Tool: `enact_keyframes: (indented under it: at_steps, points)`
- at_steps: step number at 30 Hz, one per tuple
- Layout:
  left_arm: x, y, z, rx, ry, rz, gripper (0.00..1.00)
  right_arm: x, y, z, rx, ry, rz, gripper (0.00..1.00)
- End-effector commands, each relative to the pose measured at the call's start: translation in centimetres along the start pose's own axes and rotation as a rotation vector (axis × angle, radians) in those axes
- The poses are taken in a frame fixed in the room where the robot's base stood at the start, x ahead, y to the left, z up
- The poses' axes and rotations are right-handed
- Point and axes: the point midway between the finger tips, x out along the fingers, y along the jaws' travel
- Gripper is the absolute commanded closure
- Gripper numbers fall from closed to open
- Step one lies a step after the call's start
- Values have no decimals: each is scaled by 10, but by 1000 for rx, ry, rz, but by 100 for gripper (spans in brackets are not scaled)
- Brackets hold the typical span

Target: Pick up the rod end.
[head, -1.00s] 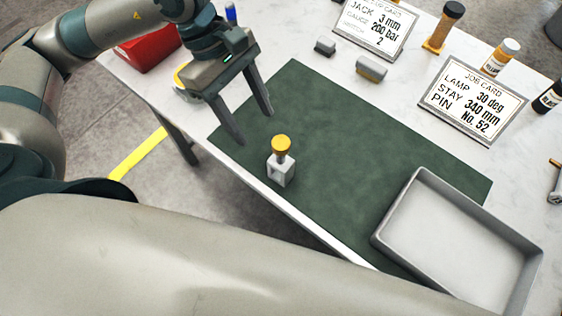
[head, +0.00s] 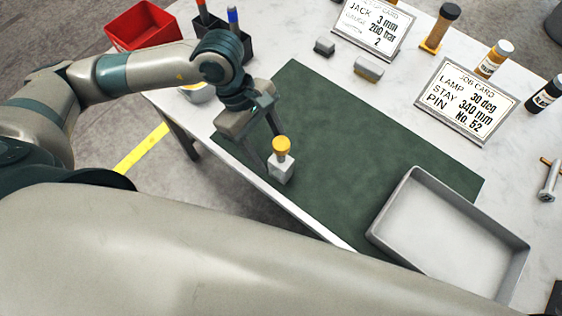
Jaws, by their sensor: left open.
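The rod end (head: 281,165) stands upright near the front edge of the green mat (head: 350,140). It has a yellow round top and a pale grey, block-like lower part. My left gripper (head: 270,150) is open, its fingers pointing down just to the left of and behind the rod end. One fingertip shows close to the yellow top, and I cannot tell whether it touches. The lower end of the other finger is beside the pale block. My right gripper is not in view.
A grey tray (head: 377,236) lies at the mat's right end. Two job cards (head: 466,103) and several bottles (head: 492,60) stand at the back right. Two small blocks (head: 368,69) lie behind the mat. A red bin (head: 143,27) and a dark pen holder are at the back left. The mat's middle is clear.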

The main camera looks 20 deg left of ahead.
Motion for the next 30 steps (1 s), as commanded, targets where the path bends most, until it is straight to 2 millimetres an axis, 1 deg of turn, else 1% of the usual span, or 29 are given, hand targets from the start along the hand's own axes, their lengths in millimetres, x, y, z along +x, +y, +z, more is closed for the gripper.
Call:
enact_keyframes:
  at_steps: [5,12,15,18,21,30]
  points:
    - [5,2,4,-2,-2,-2,47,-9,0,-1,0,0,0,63]
    - [28,7,11,-1,-2,-4,47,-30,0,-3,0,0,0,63]
    - [42,7,9,-3,-1,-4,47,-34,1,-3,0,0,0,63]
    - [49,7,8,-1,-1,-2,47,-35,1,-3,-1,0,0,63]
    - [52,7,8,-1,0,-1,47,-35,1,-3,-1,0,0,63]
    - [52,7,8,-1,0,-1,47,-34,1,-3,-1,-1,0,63]
